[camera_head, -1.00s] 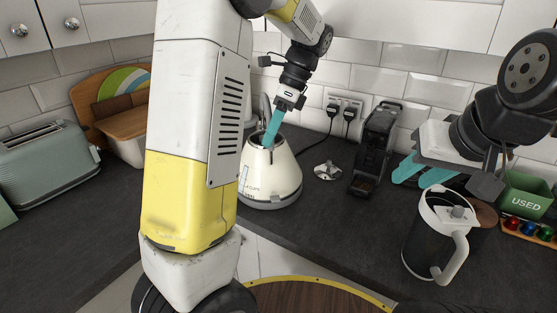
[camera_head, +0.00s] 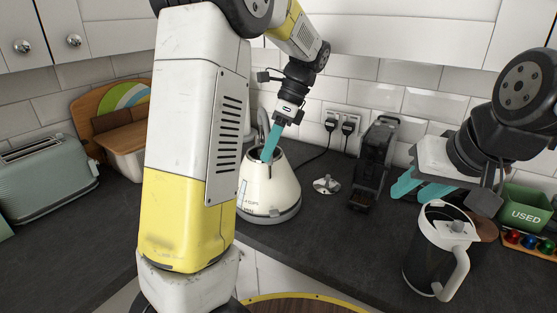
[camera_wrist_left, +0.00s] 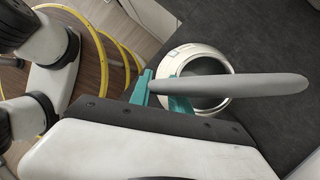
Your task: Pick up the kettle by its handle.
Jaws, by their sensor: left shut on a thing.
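The cream kettle (camera_head: 270,190) stands upright on the worktop left of centre, partly behind my left arm. Its grey handle (camera_wrist_left: 245,86) runs across the left wrist view above the round, dark-topped kettle body (camera_wrist_left: 193,58). My left gripper (camera_head: 271,142) reaches down at the kettle's top. In the left wrist view its teal fingers (camera_wrist_left: 163,92) are shut on the handle near its left end. The kettle's base seems to rest on the worktop. My right gripper (camera_head: 421,189) is apart from the kettle, its teal fingers spread with nothing seen between them.
A dark jug with a white rim and handle (camera_head: 461,270) stands below my right gripper. A black coffee machine (camera_head: 373,165) and a small metal part (camera_head: 327,185) are right of the kettle. A green box (camera_head: 525,207) is far right, a toaster (camera_head: 45,180) far left.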

